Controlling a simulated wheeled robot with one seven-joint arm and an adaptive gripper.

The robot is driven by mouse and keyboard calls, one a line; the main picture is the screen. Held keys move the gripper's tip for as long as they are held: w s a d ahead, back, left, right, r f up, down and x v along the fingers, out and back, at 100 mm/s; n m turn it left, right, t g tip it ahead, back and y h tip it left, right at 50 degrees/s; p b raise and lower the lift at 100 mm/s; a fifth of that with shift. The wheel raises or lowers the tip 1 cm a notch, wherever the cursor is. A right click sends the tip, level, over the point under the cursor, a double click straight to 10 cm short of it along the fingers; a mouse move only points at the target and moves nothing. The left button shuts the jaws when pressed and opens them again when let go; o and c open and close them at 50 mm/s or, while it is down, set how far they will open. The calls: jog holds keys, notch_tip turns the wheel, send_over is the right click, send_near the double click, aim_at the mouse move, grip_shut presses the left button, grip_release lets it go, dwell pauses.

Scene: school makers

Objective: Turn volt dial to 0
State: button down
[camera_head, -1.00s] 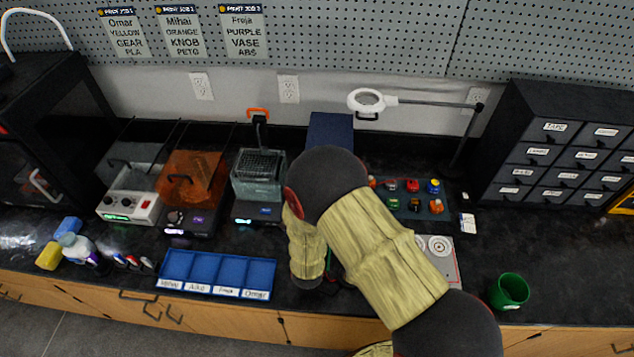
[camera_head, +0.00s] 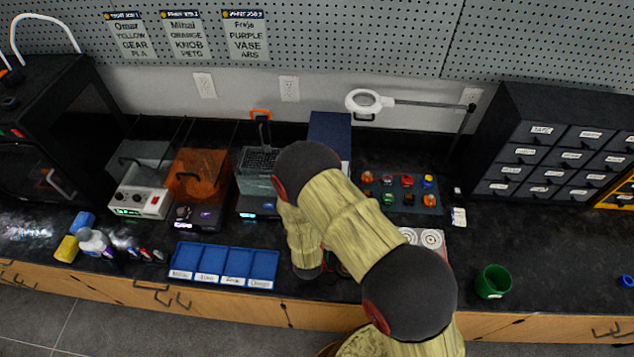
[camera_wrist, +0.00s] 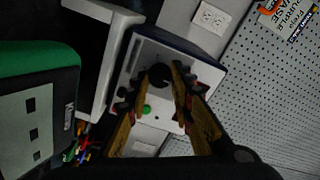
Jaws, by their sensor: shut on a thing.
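A dark blue box (camera_head: 330,138) stands at the back of the bench, partly hidden behind my arm. In the wrist view, a box with a pale front panel (camera_wrist: 146,62) and blue edges carries a round black dial (camera_wrist: 159,76). A green spot (camera_wrist: 147,110) shows on the panel below the dial. My gripper (camera_wrist: 157,80) has its two fingers on either side of the dial and is shut on it. The dial's markings and pointer are too small and dark to read. In the head view, my arm hides the gripper and dial.
A blue sorting tray (camera_head: 222,262) lies at the front of the bench. Benchtop devices, including an orange-covered one (camera_head: 197,175), stand left of my arm. A small-parts panel (camera_head: 402,202), a green cup (camera_head: 493,281) and black drawers (camera_head: 565,150) are to the right. Bench beyond the cup is mostly clear.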

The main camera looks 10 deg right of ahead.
jog(key=shift+n+p, duration=0.3)
jog(key=shift+n, duration=0.3)
jog(key=c, duration=1.6)
grip_release()
jog(key=shift+o, duration=0.2)
jog(key=shift+a, duration=0.1)
jog(key=s, duration=0.4)
jog(key=s+a, duration=0.1)
jog(key=s, duration=0.3)
jog(key=s+a, duration=0.1)
jog(key=s, duration=0.2)
jog(key=shift+s+a, duration=0.15)
jog(key=shift+s, duration=0.25)
